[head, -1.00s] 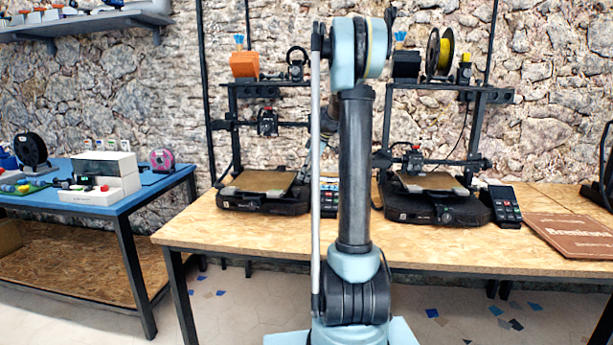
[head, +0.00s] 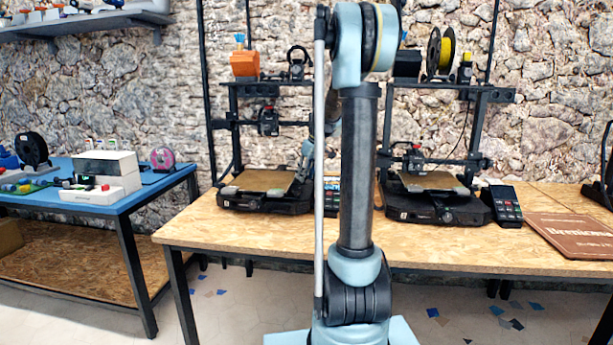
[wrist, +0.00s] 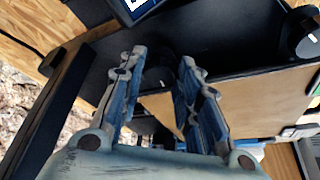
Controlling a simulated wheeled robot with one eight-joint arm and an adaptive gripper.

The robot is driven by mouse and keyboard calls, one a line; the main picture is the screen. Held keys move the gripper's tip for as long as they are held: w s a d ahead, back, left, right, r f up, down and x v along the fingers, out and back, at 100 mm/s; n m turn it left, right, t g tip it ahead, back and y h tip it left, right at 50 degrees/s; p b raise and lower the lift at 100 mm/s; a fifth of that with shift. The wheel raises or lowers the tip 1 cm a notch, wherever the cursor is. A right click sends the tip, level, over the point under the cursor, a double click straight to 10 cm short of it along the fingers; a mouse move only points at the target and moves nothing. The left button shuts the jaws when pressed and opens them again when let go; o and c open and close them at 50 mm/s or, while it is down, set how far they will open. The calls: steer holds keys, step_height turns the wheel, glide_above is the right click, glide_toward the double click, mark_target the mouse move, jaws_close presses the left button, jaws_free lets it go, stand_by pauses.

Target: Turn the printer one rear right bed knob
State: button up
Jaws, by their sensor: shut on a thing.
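The left printer (head: 262,200) stands on the wooden table with a tan bed (head: 262,182). My gripper (wrist: 162,60) reaches down at the right rear side of this printer; part of it shows in the head view beside the bed, partly behind my arm. In the wrist view its two fingers stand on either side of a dark round knob (wrist: 158,76) under the bed's edge, shut on it. The knob's lower part is hard to make out in the dark. Another dark knob (wrist: 301,36) shows at the upper right of the wrist view.
A second printer (head: 435,205) stands to the right, with a yellow spool (head: 440,52) above it. A dark keypad (head: 503,205) and a brown board (head: 575,235) lie farther right. A dark upright post (wrist: 45,115) is close on the gripper's left in the wrist view.

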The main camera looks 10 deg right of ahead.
steer(key=shift+a+m+t+h, duration=0.15)
steer(key=shift+m+h, duration=0.2)
steer(key=shift+m, duration=0.7)
steer(key=shift+a+m+t+h, duration=0.15)
steer(key=shift+m+h, duration=0.2)
steer(key=shift+m, duration=0.7)
steer(key=o, duration=1.1)
steer(key=shift+s, duration=0.1)
steer(key=shift+c, duration=0.2)
steer(key=v, duration=0.7)
steer(key=shift+r, duration=0.4)
steer(key=shift+s, duration=0.1)
